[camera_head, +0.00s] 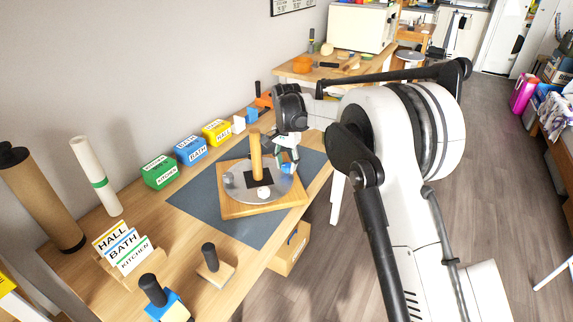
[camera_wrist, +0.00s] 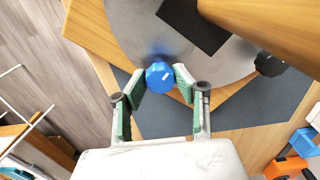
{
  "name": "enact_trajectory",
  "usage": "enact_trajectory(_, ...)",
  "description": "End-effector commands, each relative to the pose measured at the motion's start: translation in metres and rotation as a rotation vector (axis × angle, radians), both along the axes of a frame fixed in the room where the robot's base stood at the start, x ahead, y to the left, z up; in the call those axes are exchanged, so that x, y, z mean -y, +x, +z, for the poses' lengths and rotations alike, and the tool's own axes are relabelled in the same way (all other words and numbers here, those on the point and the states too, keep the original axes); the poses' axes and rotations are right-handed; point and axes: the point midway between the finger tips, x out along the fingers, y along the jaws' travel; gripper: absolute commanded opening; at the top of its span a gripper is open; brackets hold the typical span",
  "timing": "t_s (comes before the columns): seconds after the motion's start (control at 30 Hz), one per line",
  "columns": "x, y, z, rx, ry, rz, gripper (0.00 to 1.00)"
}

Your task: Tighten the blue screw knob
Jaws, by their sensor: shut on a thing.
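The blue screw knob (camera_wrist: 160,77) sits at the edge of a round grey metal plate (camera_wrist: 135,22). In the head view the knob (camera_head: 287,168) shows just under my gripper. My gripper (camera_wrist: 160,82) has its two green-padded fingers closed in on the knob's sides from above. The plate (camera_head: 240,187) lies on a square wooden board (camera_head: 262,210) with a wooden post (camera_head: 256,155) standing up from a black square (camera_wrist: 190,22). A black knob (camera_wrist: 269,65) is on the plate's far side in the wrist view. A white knob (camera_head: 264,193) sits at the plate's front edge.
A dark blue mat (camera_head: 200,207) lies under the board. Green (camera_head: 158,172), blue (camera_head: 190,150) and yellow (camera_head: 216,132) labelled boxes line the wall side. Black-handled tools (camera_head: 210,257) and a label stand (camera_head: 122,245) are at the near end.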

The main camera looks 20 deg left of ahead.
Motion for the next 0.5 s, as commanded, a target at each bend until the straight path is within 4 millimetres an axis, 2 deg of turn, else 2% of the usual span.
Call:
enact_trajectory(0.4,0.0000,0.0000,0.0007,0.000,0.000,-0.007,0.01)
enact_trajectory(0.43,0.0000,0.0000,0.0007,0.000,0.000,-0.007,0.32)
enact_trajectory(0.5,0.0000,0.0000,0.0006,0.000,0.000,-0.006,0.41)
